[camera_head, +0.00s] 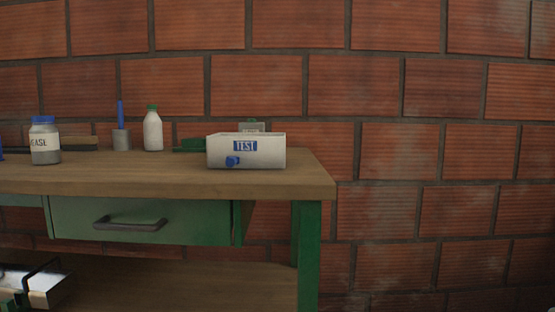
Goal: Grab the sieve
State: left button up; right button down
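I cannot make out a sieve for certain in the head view. On the lower shelf at the bottom left is a pale metal object (48,290) with a dark bar or handle, cut by the picture edge. I cannot tell what it is. Neither of my grippers is in view.
A workbench (290,187) with a green drawer (180,212) stands against a brick wall. On it are a box marked TEST (270,152), a white bottle (153,132), a grey cup (121,140) and a blue-lidded jar (45,155). The bench ends right of the box.

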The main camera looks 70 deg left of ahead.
aim_at(256, 151)
jog(key=i+l+u, duration=0.15)
jog(key=l+u, duration=0.15)
jog(key=i+l+u, duration=0.1)
jog(key=l+u, duration=0.2)
jog(key=j+u, duration=0.1)
jog(key=u, duration=0.8)
jog(key=i+u, duration=0.15)
jog(key=u, duration=0.3)
jog(key=j+u, duration=0.1)
jog(key=u, duration=0.35)
jog(key=i+u, duration=0.35)
jog(key=k, duration=0.05)
